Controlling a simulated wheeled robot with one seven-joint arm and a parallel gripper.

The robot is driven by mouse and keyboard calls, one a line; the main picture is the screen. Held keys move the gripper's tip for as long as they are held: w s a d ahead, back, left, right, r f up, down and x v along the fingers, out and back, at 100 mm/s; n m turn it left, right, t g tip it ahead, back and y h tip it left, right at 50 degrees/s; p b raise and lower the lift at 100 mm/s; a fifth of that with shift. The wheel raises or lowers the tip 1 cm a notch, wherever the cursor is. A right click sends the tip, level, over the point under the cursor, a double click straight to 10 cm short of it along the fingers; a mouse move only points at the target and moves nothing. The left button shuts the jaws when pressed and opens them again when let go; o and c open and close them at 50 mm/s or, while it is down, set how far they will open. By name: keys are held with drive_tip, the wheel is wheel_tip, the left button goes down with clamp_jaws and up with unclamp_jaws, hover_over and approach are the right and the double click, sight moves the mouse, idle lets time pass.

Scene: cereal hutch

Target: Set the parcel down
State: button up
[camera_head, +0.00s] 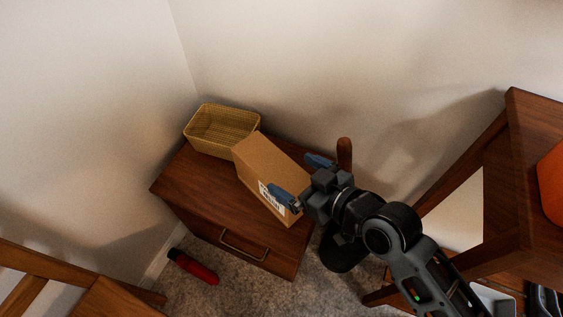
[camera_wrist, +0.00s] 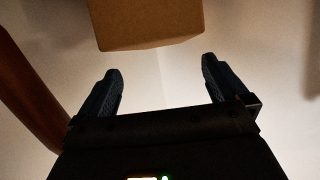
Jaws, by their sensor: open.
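The parcel (camera_head: 266,172) is a brown cardboard box with a white printed label on its side. In the head view it rests on top of the small wooden cabinet (camera_head: 182,186). My gripper (camera_head: 301,178) is at the parcel's right end with its two blue fingers spread apart. In the wrist view the parcel (camera_wrist: 148,22) shows at the top, beyond the open fingertips (camera_wrist: 158,74). A clear gap lies between the fingers and the box there, and nothing is held. The parcel's far and lower sides are partly hidden.
A yellow woven basket (camera_head: 222,130) stands beside the parcel at the cabinet's back left. A red bottle-like object (camera_head: 197,268) lies on the carpet. A wooden table (camera_head: 505,170) stands at right, with an orange object (camera_head: 552,184) on it. Wooden furniture (camera_head: 70,285) is at lower left.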

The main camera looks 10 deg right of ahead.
drive_tip(key=v, duration=0.3)
drive_tip(key=shift+s+d+r, duration=0.15)
drive_tip(key=shift+s+r, duration=0.05)
drive_tip(key=shift+s, duration=0.1)
drive_tip(key=s+d+m+t+h, duration=0.2)
drive_tip(key=s+d+m+h, duration=0.15)
drive_tip(key=s+d, duration=1.05)
drive_tip(key=s+a+r+m+h, duration=0.1)
drive_tip(key=s+r+h, duration=0.1)
drive_tip(key=s+r, duration=0.3)
drive_tip(key=s+a+r+m+t+h, duration=0.1)
drive_tip(key=s+r, duration=0.4)
drive_tip(key=s, duration=0.5)
drive_tip(key=shift+s+a+r+m+t+h, duration=0.2)
drive_tip(key=shift+a+m+t+h, duration=0.1)
drive_tip(key=shift+a+m+h, duration=0.3)
